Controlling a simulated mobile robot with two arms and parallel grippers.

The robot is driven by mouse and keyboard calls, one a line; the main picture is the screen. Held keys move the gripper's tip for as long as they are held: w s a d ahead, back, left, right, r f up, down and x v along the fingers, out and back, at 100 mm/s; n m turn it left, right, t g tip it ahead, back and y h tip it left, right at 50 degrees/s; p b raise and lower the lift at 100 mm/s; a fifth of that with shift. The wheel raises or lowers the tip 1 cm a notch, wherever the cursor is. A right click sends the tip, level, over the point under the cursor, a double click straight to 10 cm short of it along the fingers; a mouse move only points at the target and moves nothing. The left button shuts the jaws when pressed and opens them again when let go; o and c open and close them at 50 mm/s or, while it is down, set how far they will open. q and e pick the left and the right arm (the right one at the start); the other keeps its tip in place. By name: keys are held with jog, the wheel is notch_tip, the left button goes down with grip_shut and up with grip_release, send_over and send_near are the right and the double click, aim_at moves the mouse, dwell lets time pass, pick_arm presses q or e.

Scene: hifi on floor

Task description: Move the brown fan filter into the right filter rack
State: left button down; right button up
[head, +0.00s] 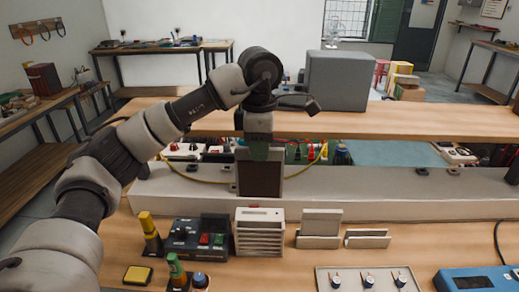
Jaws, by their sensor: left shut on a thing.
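My left gripper (258,147) points down and is shut on the brown fan filter (260,180), a dark brown panel with a grey frame. The filter hangs upright in front of the long grey ledge, above and behind a white slatted box (260,236). The right filter rack (367,239) is a low, light grey holder on the bench that looks empty. Left of it stands a similar rack (318,241) with a light grey panel (322,221) upright in it. The held filter is to the left of both racks and apart from them. I cannot make out my right gripper.
A black control box (195,240) with coloured buttons stands left of the slatted box. A plate with several knobs (367,281) and a blue device (478,279) lie at the front. The grey ledge (400,191) runs behind the racks. Bare bench lies right of the racks.

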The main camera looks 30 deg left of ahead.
pick_arm(q)
jog(key=shift+r+p, duration=1.95)
jog(key=shift+r, duration=0.45)
jog(key=shift+f, duration=0.1)
